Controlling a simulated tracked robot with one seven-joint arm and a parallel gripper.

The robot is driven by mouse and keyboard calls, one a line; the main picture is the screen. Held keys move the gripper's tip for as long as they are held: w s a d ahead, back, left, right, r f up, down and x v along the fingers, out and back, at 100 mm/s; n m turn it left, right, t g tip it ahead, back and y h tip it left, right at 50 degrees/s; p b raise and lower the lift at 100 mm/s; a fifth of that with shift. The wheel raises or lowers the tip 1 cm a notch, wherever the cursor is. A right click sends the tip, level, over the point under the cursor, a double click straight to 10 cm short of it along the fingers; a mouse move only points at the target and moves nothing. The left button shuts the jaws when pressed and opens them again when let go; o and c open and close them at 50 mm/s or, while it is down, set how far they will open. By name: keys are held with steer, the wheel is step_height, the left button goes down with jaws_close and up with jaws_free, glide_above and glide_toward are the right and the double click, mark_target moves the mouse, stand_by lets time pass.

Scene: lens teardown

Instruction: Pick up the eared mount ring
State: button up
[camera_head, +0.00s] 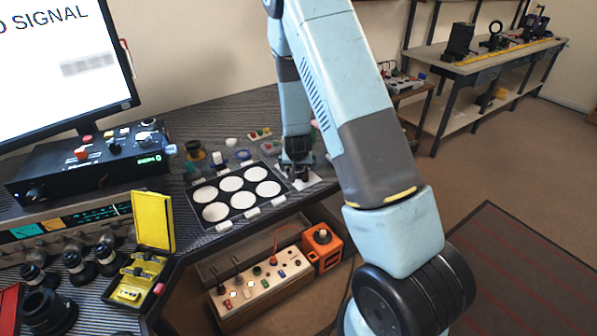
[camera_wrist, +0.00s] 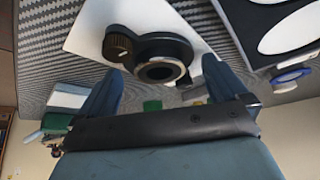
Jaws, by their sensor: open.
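The eared mount ring appears to be the black ring (camera_wrist: 168,47) in the wrist view, with a round opening and a side lobe carrying a ridged brown-black knob. It rests on a white sheet (camera_wrist: 88,30). My gripper (camera_wrist: 160,78) is open, with one blue finger to each side of the ring's near part. No clear contact shows between the fingers and the ring. In the head view my gripper (camera_head: 297,172) is low over the white sheet (camera_head: 306,183), right of the lens tray, and the ring cannot be made out there.
A tray with several white discs (camera_head: 198,215) lies left of my gripper; its edge also shows in the wrist view (camera_wrist: 247,45). Small jars and caps stand behind it. A yellow case (camera_head: 152,222), black lens parts and a control box (camera_head: 95,160) are farther left. An orange device (camera_head: 322,247) is below.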

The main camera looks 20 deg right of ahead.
steer(key=shift+w+f, duration=0.1)
steer(key=shift+f, duration=0.1)
steer(key=shift+c, duration=0.2)
steer(key=c, duration=0.9)
steer(key=shift+r, duration=0.1)
steer(key=r, duration=0.3)
steer(key=shift+s+a+r, duration=0.1)
steer(key=shift+s+r, duration=0.15)
steer(key=shift+r, duration=0.05)
steer(key=shift+s+a+r, duration=0.2)
steer(key=shift+s+r, duration=1.3)
steer(key=shift+s, duration=0.7)
steer(key=shift+s+a+r, duration=0.25)
steer(key=shift+s+r, duration=1.3)
steer(key=shift+s, duration=0.6)
steer(key=shift+s+a+r, duration=0.2)
steer(key=shift+s+r, duration=1.3)
steer(key=shift+s, duration=0.7)
